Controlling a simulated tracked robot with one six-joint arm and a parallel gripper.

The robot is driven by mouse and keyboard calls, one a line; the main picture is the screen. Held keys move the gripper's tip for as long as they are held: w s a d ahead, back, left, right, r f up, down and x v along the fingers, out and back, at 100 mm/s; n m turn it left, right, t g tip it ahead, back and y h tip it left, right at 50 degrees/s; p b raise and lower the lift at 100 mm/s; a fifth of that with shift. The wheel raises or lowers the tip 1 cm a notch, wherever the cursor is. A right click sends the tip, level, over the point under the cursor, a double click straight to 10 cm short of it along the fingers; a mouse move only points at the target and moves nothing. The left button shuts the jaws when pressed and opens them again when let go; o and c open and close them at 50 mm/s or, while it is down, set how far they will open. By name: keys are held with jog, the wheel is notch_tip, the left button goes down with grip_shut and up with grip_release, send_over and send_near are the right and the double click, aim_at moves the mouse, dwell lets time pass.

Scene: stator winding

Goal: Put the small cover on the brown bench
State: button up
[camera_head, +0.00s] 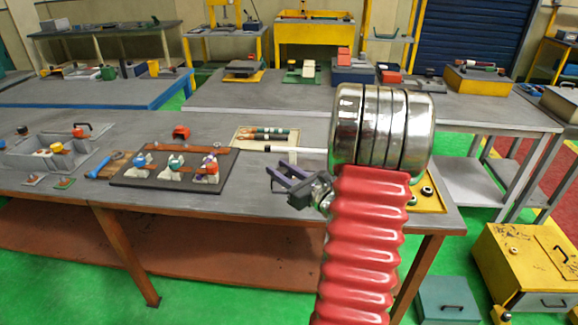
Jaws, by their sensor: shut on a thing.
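My gripper (279,180) is at the middle of the view, in front of and above the near bench, with its dark jaws pointing left. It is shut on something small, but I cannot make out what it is. I cannot pick out the small cover for certain. The near bench (75,187) has a grey top, with brown legs and a brown lower shelf. My red ribbed arm and its shiny metal joint hide the right part of this bench.
A dark board with several small coloured parts (172,165) lies left of my gripper on the bench. A grey tray (45,150) stands further left. A pale tray with dark rods (265,138) lies behind my gripper.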

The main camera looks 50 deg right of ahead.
jog(key=w+a+f+n+y, duration=0.1)
jog(key=a+f, duration=0.5)
jog(key=a, duration=0.6)
jog(key=w+a+f+n+g+y, duration=0.1)
jog(key=a+f+y, duration=0.4)
jog(key=a, duration=0.7)
jog(key=w+a+f+n+g+y, duration=0.1)
jog(key=w+a+f+n+y, duration=0.2)
jog(key=a, duration=0.9)
notch_tip(320, 180, down, 4)
jog(key=shift+w+r+n, duration=0.1)
jog(key=shift+w+n, duration=0.1)
jog(key=shift+n, duration=0.4)
jog(key=shift+a, duration=0.15)
